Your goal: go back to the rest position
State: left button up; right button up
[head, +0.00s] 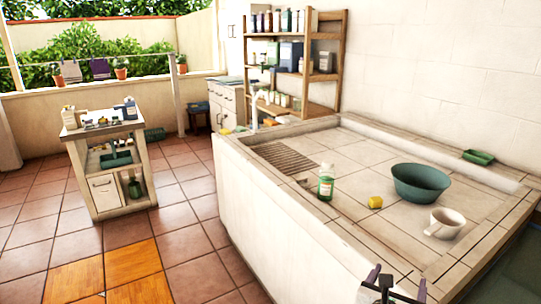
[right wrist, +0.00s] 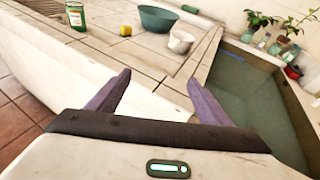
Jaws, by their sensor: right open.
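My right gripper (head: 394,284) shows at the bottom right of the head view, low by the front edge of the tiled washbasin counter (head: 300,215). In the right wrist view its two purple-grey fingers (right wrist: 155,92) stand wide apart with nothing between them. The counter's front edge and corner lie beyond the fingers. My left gripper is in neither view.
A water basin (right wrist: 255,95) lies right. A small cart (head: 108,165) stands left; floor between is clear.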

jog(key=w+d+r+m+g+h, duration=0.1)
jog(key=w+d+r+m+h, duration=0.15)
jog(key=d+r, duration=0.8)
jog(key=w+d+r+m+g+h, duration=0.15)
jog(key=w+d+r+h, duration=0.35)
jog(key=d, duration=1)
jog(key=w+a+f+m+t+y, duration=0.1)
jog(key=w+a+m+t+y, duration=0.3)
jog(key=a+m+y, duration=0.6)
jog(key=w+a+f+m+t+y, duration=0.1)
jog(key=w+a+m+t+y, duration=0.3)
jog(key=a+m, duration=0.7)
jog(key=s+a+f+m+g+y, duration=0.15)
jog(key=s+a+f, duration=0.25)
jog(key=s+f, duration=0.55)
jog(key=s+a+f+m+g+y, duration=0.1)
jog(key=s+a+f+g, duration=0.25)
jog(key=s+f, duration=0.65)
jog(key=s+a+f+g, duration=0.1)
jog(key=s+a+f, duration=0.2)
jog(key=s+f, duration=0.2)
jog(key=s+a+f+g+y, duration=0.1)
jog(key=s+a+f, duration=0.2)
jog(key=s, duration=0.8)
jog(key=s+a+f+g+y, duration=0.1)
jog(key=s+a+f, duration=0.2)
jog(key=s+f, duration=0.3)
jog(key=shift+s+a+f+g, duration=0.35)
jog(key=shift+s+a, duration=0.05)
jog(key=shift+s, duration=0.55)
